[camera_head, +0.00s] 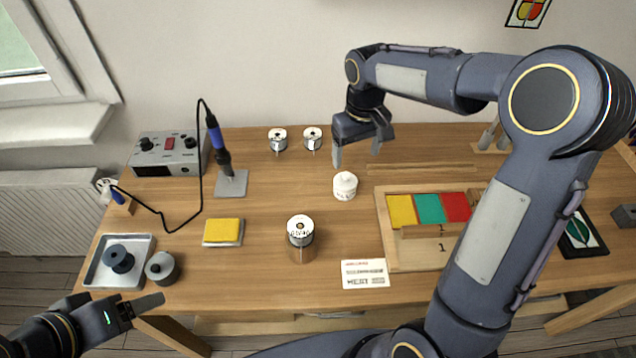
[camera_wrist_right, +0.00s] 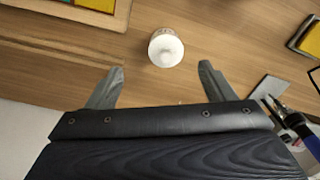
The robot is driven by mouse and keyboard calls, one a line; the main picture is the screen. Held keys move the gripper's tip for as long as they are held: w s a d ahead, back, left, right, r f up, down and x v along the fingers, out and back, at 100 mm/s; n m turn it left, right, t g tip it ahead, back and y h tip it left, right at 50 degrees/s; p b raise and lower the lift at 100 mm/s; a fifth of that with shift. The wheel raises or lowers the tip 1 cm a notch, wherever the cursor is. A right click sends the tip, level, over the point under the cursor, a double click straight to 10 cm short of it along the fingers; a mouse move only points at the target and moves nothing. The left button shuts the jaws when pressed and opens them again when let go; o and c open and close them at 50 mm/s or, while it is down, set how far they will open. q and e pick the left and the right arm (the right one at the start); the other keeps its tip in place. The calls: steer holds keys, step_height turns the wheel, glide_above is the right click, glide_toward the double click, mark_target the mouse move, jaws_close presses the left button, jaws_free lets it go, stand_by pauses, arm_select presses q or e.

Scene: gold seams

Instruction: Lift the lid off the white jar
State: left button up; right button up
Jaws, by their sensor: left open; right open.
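The white jar (camera_head: 345,189) stands upright on the table near the middle, with its white lid (camera_head: 345,178) on top. In the right wrist view the jar (camera_wrist_right: 165,52) is seen from above, beyond and between the fingertips. My right gripper (camera_head: 357,158) is open and empty, above and behind the jar in the head view, not touching it. Its two fingers also show in the right wrist view (camera_wrist_right: 162,80). My left gripper (camera_head: 140,304) is open and empty at the lower left, by the table's front edge.
A wooden tray (camera_head: 415,262) with coloured tiles lies right of the jar. A white card (camera_head: 365,273), a yellow sponge (camera_head: 222,231) and a soldering iron (camera_head: 218,140) are nearby. Table around the jar is clear.

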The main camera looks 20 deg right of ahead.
mark_target(346, 174)
steer(key=shift+w+a+f, duration=0.5)
steer(key=shift+w+f, duration=0.1)
steer(key=shift+f, duration=0.15)
step_height(346, 174, down, 7)
steer(key=shift+w+a+f+p, duration=0.1)
steer(key=shift+w+p, duration=0.05)
steer(key=shift+p, duration=0.4)
steer(key=c, duration=1.1)
steer(key=shift+o, duration=0.2)
